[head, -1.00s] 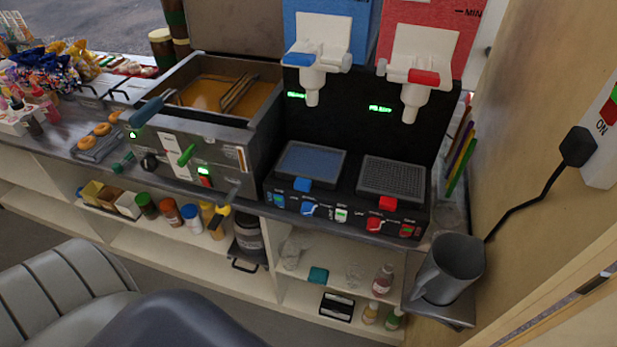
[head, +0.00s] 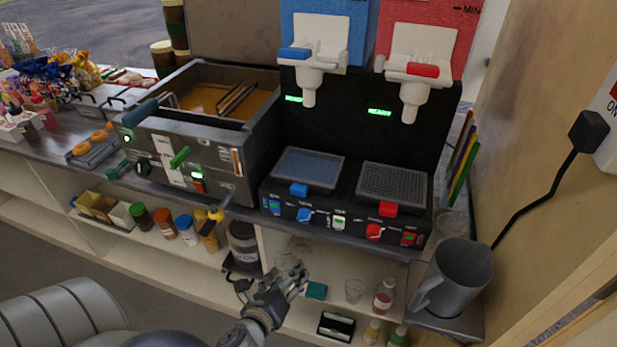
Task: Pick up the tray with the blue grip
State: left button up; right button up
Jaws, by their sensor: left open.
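The drip tray with the blue grip (head: 308,168) sits in the left bay of the black drinks machine, under the blue tank's spout. Its blue grip (head: 299,189) sticks out at the front edge. A second drip tray, with a red grip (head: 388,209), sits to its right. My left gripper (head: 295,280) is open and empty. It is low in front of the counter, below the blue-gripped tray in the picture and apart from it. My right gripper is not in view.
A grey jug (head: 455,278) stands at the right.

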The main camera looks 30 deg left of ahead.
aim_at(297, 191)
pick_arm(q)
notch_tip(297, 191, up, 18)
jog(key=a+m+t+y+b, duration=0.2)
jog(key=m+t, duration=0.2)
jog(key=m, duration=0.3)
jog(key=shift+h, duration=0.3)
jog(key=p+x, duration=0.1)
jog(key=x, duration=0.2)
jog(key=p+x, duration=0.1)
jog(key=x, duration=0.3)
jog(key=d+p+x, duration=0.1)
jog(key=x, duration=0.3)
jog(key=shift+w+p, duration=0.15)
jog(key=shift+p, duration=0.2)
jog(key=shift+r, duration=0.1)
jog(key=c, duration=1.3)
